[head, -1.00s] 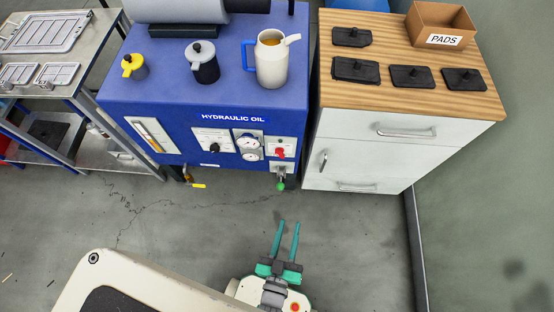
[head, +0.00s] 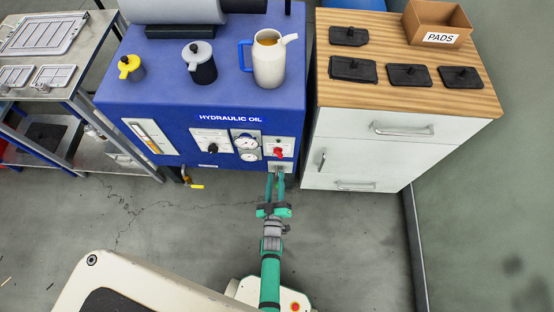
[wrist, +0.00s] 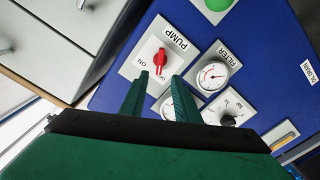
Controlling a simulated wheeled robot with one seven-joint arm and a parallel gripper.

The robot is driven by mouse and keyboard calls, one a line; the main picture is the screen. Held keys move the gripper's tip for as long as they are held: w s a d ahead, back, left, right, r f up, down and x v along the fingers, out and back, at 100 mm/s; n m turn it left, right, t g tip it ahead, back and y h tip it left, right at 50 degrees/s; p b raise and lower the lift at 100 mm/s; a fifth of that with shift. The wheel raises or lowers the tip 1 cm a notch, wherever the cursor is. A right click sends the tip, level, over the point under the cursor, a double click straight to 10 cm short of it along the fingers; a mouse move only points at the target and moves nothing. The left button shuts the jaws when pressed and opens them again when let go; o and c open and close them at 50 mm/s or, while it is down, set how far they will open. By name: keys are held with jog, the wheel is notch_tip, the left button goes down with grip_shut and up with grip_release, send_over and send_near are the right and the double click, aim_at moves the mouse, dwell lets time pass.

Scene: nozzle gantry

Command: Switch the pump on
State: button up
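The pump switch is a red knob (head: 278,152) on a white plate at the right of the blue hydraulic oil unit's front. In the wrist view the red knob (wrist: 160,61) appears beyond my fingertips, with ON, OFF and PUMP printed around it. Its long grip runs nearly up and down in that view; I cannot tell for sure which mark it points at. My gripper (head: 275,177) is just below the switch in the head view, fingers towards the panel. In the wrist view my gripper (wrist: 156,84) is open, its two green fingers apart with nothing between them.
A filter gauge (wrist: 213,76) and a black knob (wrist: 228,121) sit beside the switch. A green round part (wrist: 213,8) shows at the wrist view's top edge. A white drawer cabinet (head: 345,150) stands close right of the unit.

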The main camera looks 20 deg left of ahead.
aim_at(277, 155)
jog(key=x, duration=0.9)
grip_shut()
